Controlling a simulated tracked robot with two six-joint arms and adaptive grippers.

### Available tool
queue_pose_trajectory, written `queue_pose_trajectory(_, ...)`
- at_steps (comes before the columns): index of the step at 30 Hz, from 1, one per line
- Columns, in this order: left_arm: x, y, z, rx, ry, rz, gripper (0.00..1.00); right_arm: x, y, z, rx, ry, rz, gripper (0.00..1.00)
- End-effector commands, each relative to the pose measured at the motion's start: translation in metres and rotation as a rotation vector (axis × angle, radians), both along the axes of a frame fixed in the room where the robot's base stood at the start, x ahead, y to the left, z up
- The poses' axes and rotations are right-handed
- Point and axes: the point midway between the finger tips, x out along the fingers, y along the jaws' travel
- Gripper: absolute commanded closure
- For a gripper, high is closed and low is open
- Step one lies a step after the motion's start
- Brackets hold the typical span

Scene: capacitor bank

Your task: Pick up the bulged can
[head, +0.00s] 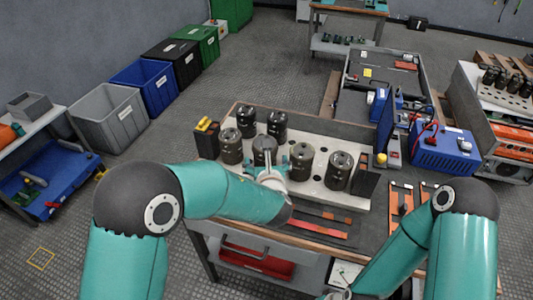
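Several dark cylindrical cans stand upright on a pale board (318,188) on the workbench. In the front row are a can at the left (231,147), a can with a paler grey, seemingly rounded top (264,146), and two more cans (302,160) and (339,171). Two cans (246,120) and (277,125) stand behind. The paler-topped can looks most like the bulged can, but the bulge is too small to confirm. My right gripper (338,294) is low at the bottom edge, mostly hidden.
A black-and-yellow device (207,135) is at the bench's left end. A dark upright panel (385,124) and a blue box (445,149) stand to the right. Red-orange strips (318,228) lie along the bench front. Bins (110,117) line the left wall.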

Motion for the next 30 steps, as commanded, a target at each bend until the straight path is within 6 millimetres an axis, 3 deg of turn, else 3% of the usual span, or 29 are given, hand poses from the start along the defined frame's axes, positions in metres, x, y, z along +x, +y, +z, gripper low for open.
queue_pose_trajectory(10, 0.026, 0.003, -0.009, 0.001, 0.002, 0.003, 0.07, 0.000, 0.000, 0.006, 0.000, 0.000, 0.000, 0.60)
queue_pose_trajectory(18, 0.060, 0.004, -0.021, 0.000, 0.001, 0.004, 0.07, 0.000, 0.000, 0.016, 0.000, 0.000, 0.000, 0.60)
queue_pose_trajectory(27, 0.067, 0.005, -0.024, 0.000, 0.001, 0.002, 0.07, 0.000, 0.000, 0.016, 0.000, 0.000, 0.000, 0.60)
queue_pose_trajectory(30, 0.066, 0.005, -0.024, 0.000, 0.001, 0.002, 0.20, 0.000, 0.000, 0.016, 0.000, 0.000, 0.000, 0.60)
